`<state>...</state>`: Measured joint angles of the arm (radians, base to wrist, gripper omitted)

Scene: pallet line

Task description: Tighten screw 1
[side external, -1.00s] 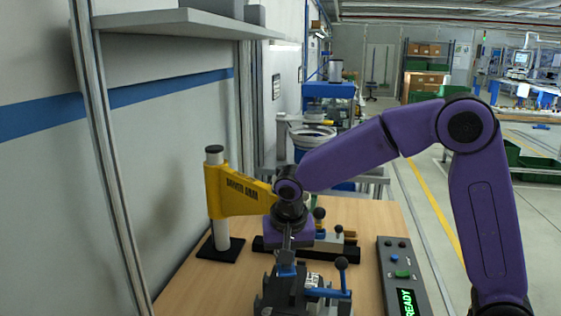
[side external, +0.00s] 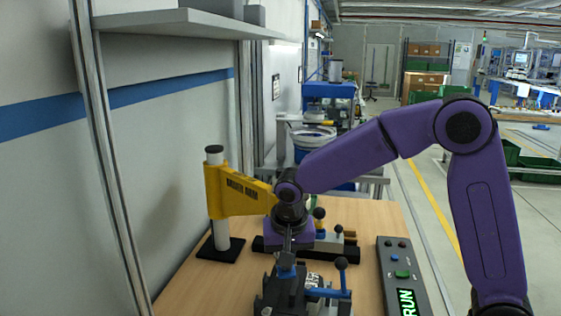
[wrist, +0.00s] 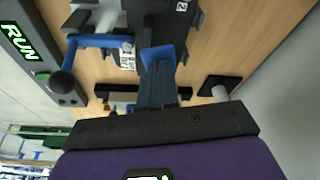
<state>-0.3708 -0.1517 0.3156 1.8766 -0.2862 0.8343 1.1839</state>
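My gripper (side external: 287,258) points down over a dark clamping fixture (side external: 272,300) on the wooden table. Its fingers look close together in the wrist view (wrist: 160,60), ending at a blue part over the fixture. I cannot tell whether they hold anything between them. The fixture also shows in the wrist view (wrist: 185,22), with printed labels and a blue lever (wrist: 95,41) that ends in a black ball knob (wrist: 62,84). I cannot make out screw 1; the fingers and fixture may hide it.
A control box (side external: 399,270) with a green "RUN" display stands right of the fixture. A yellow arm on a post (side external: 232,191) stands at the left, near the wall. A dark rail with knobbed parts (side external: 345,251) lies behind the fixture. Bare table (side external: 215,285) shows at the left.

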